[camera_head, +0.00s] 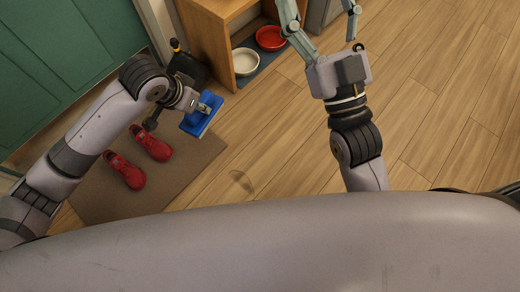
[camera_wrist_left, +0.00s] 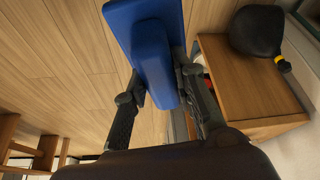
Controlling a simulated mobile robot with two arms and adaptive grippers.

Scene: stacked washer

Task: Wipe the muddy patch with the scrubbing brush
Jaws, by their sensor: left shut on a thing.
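The scrubbing brush is blue (camera_head: 203,116), and my left gripper (camera_head: 207,104) is shut on it. It is held above the floor near the mat. In the left wrist view the brush (camera_wrist_left: 152,50) sits between the two dark fingers of the left gripper (camera_wrist_left: 160,88). The muddy patch (camera_head: 241,181) is a faint brownish smear on the wooden floor, below and to the right of the brush in the head view. My right gripper (camera_head: 321,20) is open and empty at the top of the head view, its fingers spread wide apart.
Red shoes (camera_head: 138,158) lie on a brown mat (camera_head: 190,178) at the left. A wooden cabinet (camera_head: 208,42) has a white bowl (camera_head: 245,61) and a red bowl (camera_head: 270,38) on a blue mat at its base. Wooden floor (camera_head: 430,120) is clear at the right.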

